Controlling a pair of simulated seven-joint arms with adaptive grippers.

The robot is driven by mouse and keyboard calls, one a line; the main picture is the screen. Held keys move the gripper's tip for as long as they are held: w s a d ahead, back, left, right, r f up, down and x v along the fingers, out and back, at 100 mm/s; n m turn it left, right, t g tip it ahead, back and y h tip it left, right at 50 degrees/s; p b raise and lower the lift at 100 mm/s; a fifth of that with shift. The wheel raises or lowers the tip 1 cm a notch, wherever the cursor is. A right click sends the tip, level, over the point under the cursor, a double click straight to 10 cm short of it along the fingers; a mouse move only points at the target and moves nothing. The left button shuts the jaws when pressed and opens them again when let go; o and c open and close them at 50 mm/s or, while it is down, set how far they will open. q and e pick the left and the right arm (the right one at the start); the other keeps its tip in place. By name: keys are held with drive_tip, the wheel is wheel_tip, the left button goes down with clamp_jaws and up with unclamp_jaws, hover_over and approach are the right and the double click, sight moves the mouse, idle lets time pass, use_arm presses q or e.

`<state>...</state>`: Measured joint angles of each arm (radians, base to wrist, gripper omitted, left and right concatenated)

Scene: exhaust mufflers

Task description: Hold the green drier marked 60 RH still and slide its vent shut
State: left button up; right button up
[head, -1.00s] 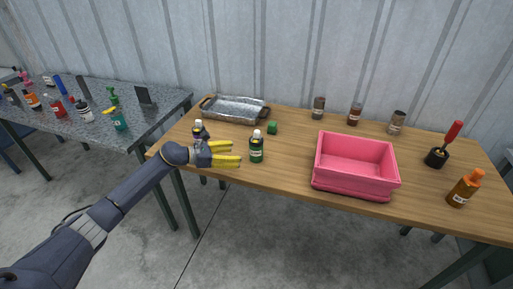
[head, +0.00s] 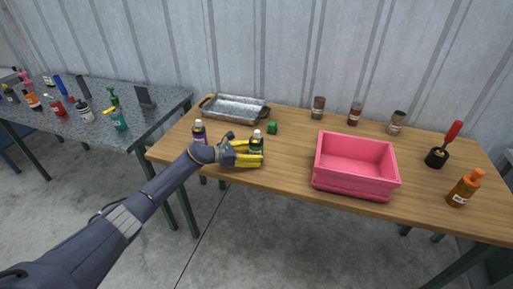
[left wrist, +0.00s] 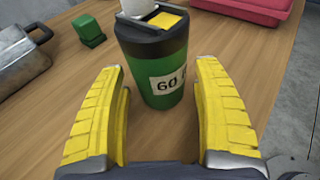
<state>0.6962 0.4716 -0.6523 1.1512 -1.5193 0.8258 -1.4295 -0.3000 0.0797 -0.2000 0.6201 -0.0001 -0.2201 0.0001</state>
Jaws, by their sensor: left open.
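The green drier (head: 257,141) stands upright near the front edge of the wooden table. In the left wrist view the drier (left wrist: 172,52) has a black top, a white part, a yellow patch on the top and a white label reading "60"; the rest of the label turns out of sight. I cannot tell how far its vent is open. My left gripper (head: 261,153) has its yellow fingers around the drier in the head view. In the left wrist view the fingers of the gripper (left wrist: 162,85) are spread, with the drier between and slightly beyond the tips, a gap on each side. My right gripper is not in view.
A purple-labelled bottle (head: 199,132) stands close beside my left wrist. A green block (head: 272,128) and a metal tray (head: 235,109) lie behind the drier. A pink bin (head: 355,180) is to the right, with clear table between.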

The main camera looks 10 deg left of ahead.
use_arm(q)
drive_tip(key=shift+d, duration=0.1)
drive_tip(key=shift+c, duration=0.3)
drive_tip(key=c, duration=0.7)
